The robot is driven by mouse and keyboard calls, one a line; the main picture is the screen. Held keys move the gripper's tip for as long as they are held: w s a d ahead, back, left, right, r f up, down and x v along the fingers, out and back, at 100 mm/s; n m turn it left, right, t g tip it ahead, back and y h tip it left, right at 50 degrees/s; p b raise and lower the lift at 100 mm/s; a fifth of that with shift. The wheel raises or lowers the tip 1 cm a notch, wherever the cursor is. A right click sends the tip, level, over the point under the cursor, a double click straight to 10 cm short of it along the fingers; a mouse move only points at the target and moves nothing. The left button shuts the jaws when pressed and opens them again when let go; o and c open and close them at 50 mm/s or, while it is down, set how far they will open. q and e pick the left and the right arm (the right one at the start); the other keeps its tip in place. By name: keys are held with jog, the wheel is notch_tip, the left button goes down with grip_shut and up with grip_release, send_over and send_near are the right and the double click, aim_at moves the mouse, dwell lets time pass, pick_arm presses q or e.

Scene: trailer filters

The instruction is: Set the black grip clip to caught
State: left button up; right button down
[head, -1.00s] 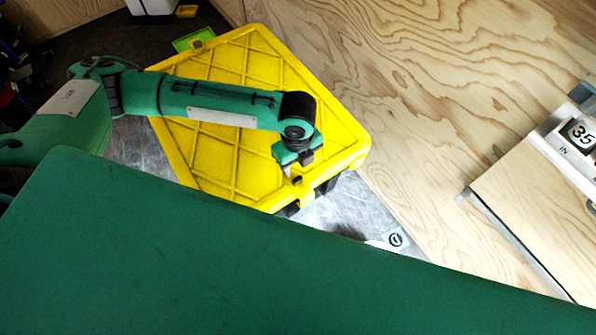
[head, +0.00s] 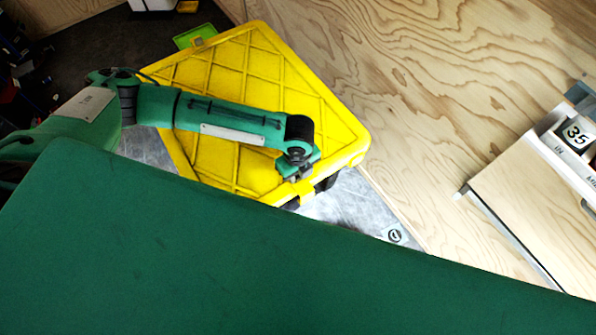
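A yellow case with a ribbed lid (head: 290,85) lies on a metal surface, its lid down. A yellow latch tab with dark parts (head: 300,188) sits at its near edge; I cannot make out clearly which part is the black grip clip or how it is set. My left gripper (head: 292,177) is at this near edge, right over the tab. Its fingers are mostly hidden under the wrist, so I cannot tell whether they are open or touch the clip. My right gripper is not in view.
A green tab (head: 195,36) sticks out at the case's far left corner. A wooden board with a metal edge and a number dial (head: 577,134) stands at the right. The wooden floor between is clear. My large green body panel covers the foreground.

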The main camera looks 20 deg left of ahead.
pick_arm(q)
grip_shut()
jog(key=shift+w+a+r+p, duration=0.1)
jog(key=shift+w+a+p, duration=0.2)
jog(key=shift+w+a, duration=0.5)
jog(key=shift+a, duration=0.2)
jog(key=o, duration=0.9)
grip_release()
notch_tip(320, 180, up, 14)
jog(key=b, duration=0.3)
jog(key=shift+f, duration=0.2)
